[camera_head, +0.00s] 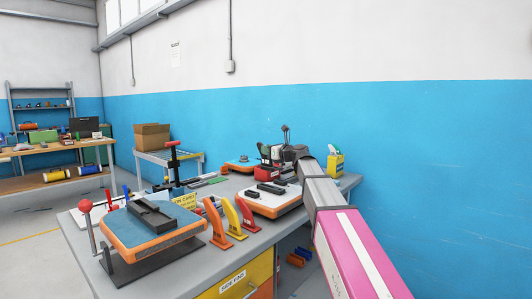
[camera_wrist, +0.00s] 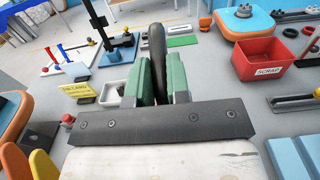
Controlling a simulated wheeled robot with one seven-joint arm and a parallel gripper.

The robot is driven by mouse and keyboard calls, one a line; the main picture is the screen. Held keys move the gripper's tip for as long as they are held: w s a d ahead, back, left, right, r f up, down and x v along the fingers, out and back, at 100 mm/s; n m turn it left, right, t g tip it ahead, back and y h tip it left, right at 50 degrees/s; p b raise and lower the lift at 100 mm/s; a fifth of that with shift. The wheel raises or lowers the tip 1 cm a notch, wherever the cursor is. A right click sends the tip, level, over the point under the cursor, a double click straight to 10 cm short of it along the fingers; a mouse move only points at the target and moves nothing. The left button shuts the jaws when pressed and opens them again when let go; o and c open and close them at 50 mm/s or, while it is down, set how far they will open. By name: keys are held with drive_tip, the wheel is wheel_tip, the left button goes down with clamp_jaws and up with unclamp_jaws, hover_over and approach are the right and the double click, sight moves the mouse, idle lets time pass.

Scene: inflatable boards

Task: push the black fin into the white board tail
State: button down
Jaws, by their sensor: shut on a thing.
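My gripper (camera_wrist: 160,78) is shut on the black fin (camera_wrist: 157,45), which stands edge-on between its two green fingers in the wrist view. In the head view my gripper (camera_head: 292,153) is small and dark, above the back of the bench, and I cannot make out the fin there. The white board tail (camera_head: 285,208) has an orange edge and lies on the bench with dark blocks on top. My gripper is behind and above it in that view. The wrist view does not clearly show the board's slot, and I cannot tell whether the fin touches the board.
A blue-topped orange board (camera_head: 180,232) stands clamped at the bench's front left. Orange and yellow fins (camera_head: 229,218) stand beside it. A red scrap bin (camera_wrist: 262,59) and a yellow sign (camera_wrist: 77,90) stand on the bench.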

sight(267, 169)
drive_tip(key=shift+f, duration=0.15)
drive_tip(key=shift+f, duration=2.8)
drive_tip(key=shift+f, duration=1.5)
drive_tip(key=c, duration=1)
unclamp_jaws()
drive_tip(key=v, duration=1.1)
